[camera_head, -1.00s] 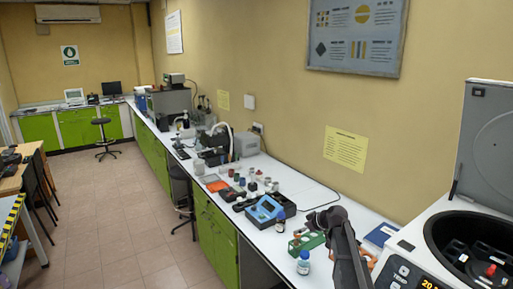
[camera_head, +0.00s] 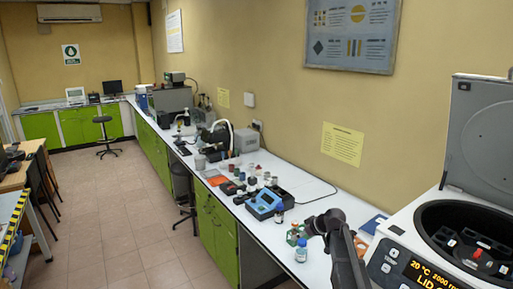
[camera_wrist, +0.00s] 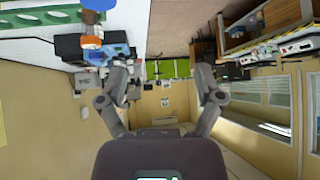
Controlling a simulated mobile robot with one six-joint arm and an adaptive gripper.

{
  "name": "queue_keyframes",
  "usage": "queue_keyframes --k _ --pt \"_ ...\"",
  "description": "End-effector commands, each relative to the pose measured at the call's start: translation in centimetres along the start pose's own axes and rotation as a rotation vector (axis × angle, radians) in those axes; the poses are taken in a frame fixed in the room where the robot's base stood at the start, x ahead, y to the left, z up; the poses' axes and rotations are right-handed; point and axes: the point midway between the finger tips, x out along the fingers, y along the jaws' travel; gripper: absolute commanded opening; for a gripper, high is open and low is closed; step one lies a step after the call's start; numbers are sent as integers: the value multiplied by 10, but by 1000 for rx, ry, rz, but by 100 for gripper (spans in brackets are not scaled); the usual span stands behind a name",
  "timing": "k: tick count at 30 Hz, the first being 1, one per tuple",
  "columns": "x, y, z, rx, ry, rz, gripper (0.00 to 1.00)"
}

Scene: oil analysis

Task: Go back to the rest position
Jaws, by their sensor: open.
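My gripper shows in the wrist view (camera_wrist: 161,88), its two grey fingers spread wide with nothing between them. Behind the gap lie the far wall and green cabinets, some distance off. In the head view, a dark part of my arm (camera_head: 338,232) rises over the near end of the white bench, left of the centrifuge. It covers part of the bench there. My fingertips cannot be made out in that view.
The centrifuge (camera_head: 410,235) stands at the right with its lid (camera_head: 485,130) raised. A blue-capped bottle (camera_head: 301,251), a small rack (camera_head: 297,236) and a blue device (camera_head: 264,205) are near my arm. The tiled floor (camera_head: 110,220) at left is open.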

Motion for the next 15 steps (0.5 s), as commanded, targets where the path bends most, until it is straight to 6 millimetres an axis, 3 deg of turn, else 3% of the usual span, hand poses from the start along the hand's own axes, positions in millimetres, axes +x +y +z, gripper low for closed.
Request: queue_keyframes --k 11,15 --pt "5 -55 60 139 -162 -10 85" --pt "4 -88 101 236 -271 7 85"
